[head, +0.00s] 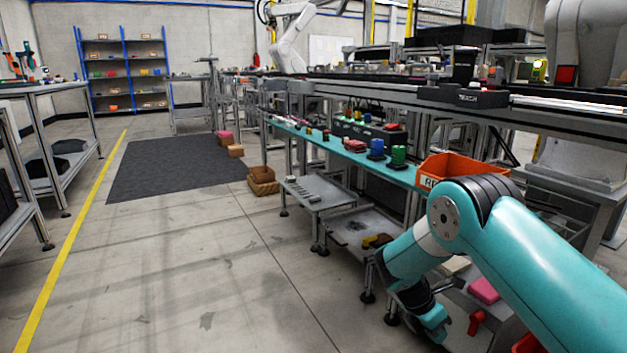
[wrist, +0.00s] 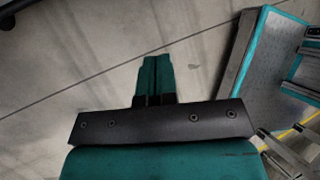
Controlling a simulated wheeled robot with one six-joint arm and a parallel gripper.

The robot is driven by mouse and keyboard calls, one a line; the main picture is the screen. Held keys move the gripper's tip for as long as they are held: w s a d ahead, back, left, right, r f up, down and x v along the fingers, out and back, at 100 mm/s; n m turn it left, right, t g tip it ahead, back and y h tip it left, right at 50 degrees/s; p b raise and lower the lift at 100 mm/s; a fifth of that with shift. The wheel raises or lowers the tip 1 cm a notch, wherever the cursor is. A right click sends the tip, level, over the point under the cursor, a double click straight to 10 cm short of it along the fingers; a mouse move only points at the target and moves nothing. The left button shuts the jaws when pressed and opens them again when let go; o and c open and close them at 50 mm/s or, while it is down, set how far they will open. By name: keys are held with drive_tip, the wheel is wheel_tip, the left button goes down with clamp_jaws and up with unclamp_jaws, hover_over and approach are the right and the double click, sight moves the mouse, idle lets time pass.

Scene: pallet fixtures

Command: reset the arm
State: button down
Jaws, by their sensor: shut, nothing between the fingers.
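My arm is teal and reaches in from the right of the head view, bent at the elbow with its forearm angled down. My gripper (head: 435,325) hangs low in front of the workbench, over or near the floor. In the wrist view my gripper (wrist: 157,62) has its two teal fingers together, with nothing between them. Bare concrete floor (wrist: 60,75) lies beyond the fingertips.
A long workbench with a teal shelf (head: 330,143) runs along the right, carrying colored parts and an orange bin (head: 460,170). A pink block (head: 484,290) and a red part (head: 478,322) are close to my arm. Open floor (head: 190,260) lies to the left.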

drive_tip(key=s+a+r+m+t+y+p, duration=0.1)
drive_tip(key=s+a+r+m+y, duration=0.25)
drive_tip(key=r, duration=0.65)
drive_tip(key=s+a+r+m+t+y, duration=0.15)
drive_tip(key=s+a+r+m, duration=0.25)
drive_tip(key=r, duration=0.7)
drive_tip(key=s+a+r+m+y, duration=0.2)
drive_tip(key=s+r+m, duration=0.15)
drive_tip(key=s, duration=0.45)
drive_tip(key=s+a+r+m+y+p, duration=0.1)
drive_tip(key=s+a+r+m+y, duration=0.1)
drive_tip(key=s+r, duration=0.45)
drive_tip(key=s+a+r+m+y, duration=0.1)
drive_tip(key=s+a+r+m, duration=0.15)
drive_tip(key=s, duration=0.65)
wheel_tip(320, 180, up, 38)
drive_tip(key=p, duration=3.8)
drive_tip(key=shift+d+r+g, duration=0.2)
drive_tip(key=shift+d+g, duration=0.1)
drive_tip(key=shift+g, duration=0.05)
drive_tip(key=shift+w, duration=0.1)
